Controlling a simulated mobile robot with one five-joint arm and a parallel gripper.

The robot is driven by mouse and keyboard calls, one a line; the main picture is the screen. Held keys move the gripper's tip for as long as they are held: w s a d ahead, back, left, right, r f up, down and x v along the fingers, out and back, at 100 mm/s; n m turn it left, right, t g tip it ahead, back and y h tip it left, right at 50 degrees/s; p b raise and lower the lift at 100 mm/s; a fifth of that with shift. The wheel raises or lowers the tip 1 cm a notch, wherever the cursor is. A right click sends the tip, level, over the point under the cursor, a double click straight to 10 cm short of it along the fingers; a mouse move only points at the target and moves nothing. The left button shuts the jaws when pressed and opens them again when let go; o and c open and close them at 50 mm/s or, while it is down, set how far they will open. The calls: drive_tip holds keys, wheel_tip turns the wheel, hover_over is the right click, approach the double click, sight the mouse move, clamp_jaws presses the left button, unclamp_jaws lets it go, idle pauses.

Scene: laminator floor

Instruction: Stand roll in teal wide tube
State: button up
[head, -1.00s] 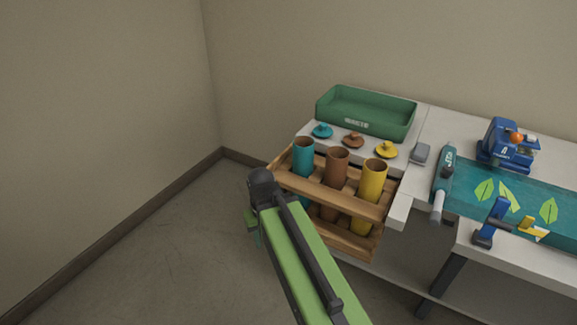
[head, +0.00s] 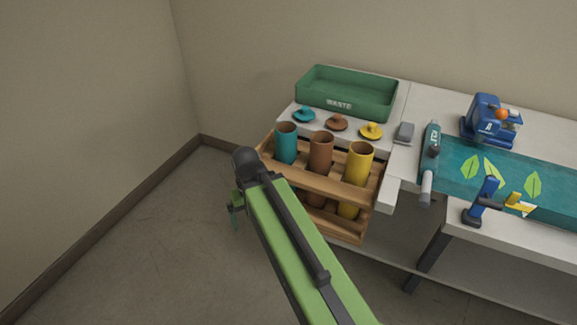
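The teal wide tube (head: 286,145) stands upright at the left end of a wooden rack (head: 330,188), with its open top showing. A brown tube (head: 320,153) and a yellow tube (head: 358,163) stand to its right in the same rack. My gripper (head: 237,207) hangs at the far end of my green arm, left of the rack and apart from the teal tube. It is mostly hidden behind my arm's dark end joint. A small teal bit (head: 233,217) shows beside it; I cannot tell whether it is a roll, or whether the fingers are open.
Teal, brown and yellow lids (head: 337,122) lie on the bench behind the rack. A green waste tray (head: 345,106) is behind them. On the right are a teal mat (head: 520,185) with leaves, a blue machine (head: 488,120) and tools. Floor at left is clear.

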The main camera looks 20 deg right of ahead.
wheel_tip(320, 180, up, 5)
drive_tip(key=p, duration=0.5)
drive_tip(key=shift+d, duration=0.1)
idle(0.4)
drive_tip(key=shift+r, duration=0.1)
